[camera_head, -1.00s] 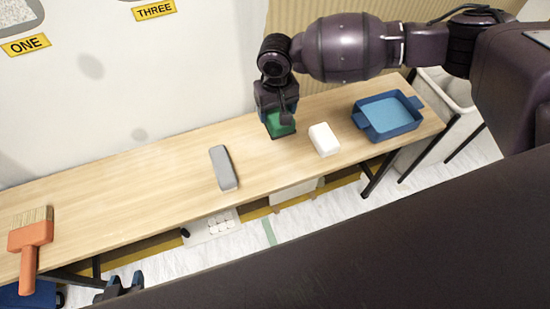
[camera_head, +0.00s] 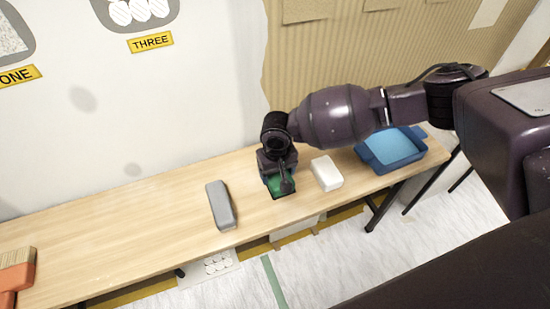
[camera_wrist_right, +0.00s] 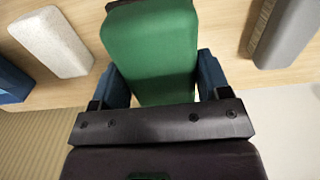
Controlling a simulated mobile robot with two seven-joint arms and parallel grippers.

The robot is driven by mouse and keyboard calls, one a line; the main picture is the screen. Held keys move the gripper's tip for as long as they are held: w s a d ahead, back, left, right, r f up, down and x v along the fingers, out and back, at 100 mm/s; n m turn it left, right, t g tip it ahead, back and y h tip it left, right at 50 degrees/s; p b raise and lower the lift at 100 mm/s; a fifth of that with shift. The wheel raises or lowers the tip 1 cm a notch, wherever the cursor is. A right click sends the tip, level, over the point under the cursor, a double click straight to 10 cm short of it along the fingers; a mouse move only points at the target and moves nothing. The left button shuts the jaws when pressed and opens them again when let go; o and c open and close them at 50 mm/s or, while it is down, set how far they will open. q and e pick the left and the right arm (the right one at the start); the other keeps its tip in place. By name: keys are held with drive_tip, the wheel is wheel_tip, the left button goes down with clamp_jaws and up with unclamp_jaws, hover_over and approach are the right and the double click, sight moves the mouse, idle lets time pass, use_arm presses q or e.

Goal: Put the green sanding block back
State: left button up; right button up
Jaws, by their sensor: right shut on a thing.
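The green sanding block (camera_head: 281,187) is between the grey block and the white block, over the wooden table. My right gripper (camera_head: 279,177) is shut on it from above and hides part of its top. In the right wrist view the green block (camera_wrist_right: 150,50) sits between the two blue fingers of the gripper (camera_wrist_right: 158,82). I cannot tell whether its underside touches the table. My left gripper is not in view.
The grey block (camera_head: 221,205) lies left of the green block and the white block (camera_head: 327,173) lies right. A blue tray (camera_head: 390,150) stands at the table's right end. An orange brush (camera_head: 15,275) is at far left. The table (camera_head: 130,230) is clear between brush and grey block.

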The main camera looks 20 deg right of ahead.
wheel_tip(320, 180, down, 7)
drive_tip(key=shift+r+b, duration=0.15)
drive_tip(key=shift+b, duration=0.5)
drive_tip(key=shift+f, duration=0.6)
drive_tip(key=o, duration=0.9)
drive_tip(key=shift+f, duration=0.1)
drive_tip(key=shift+o, duration=0.2)
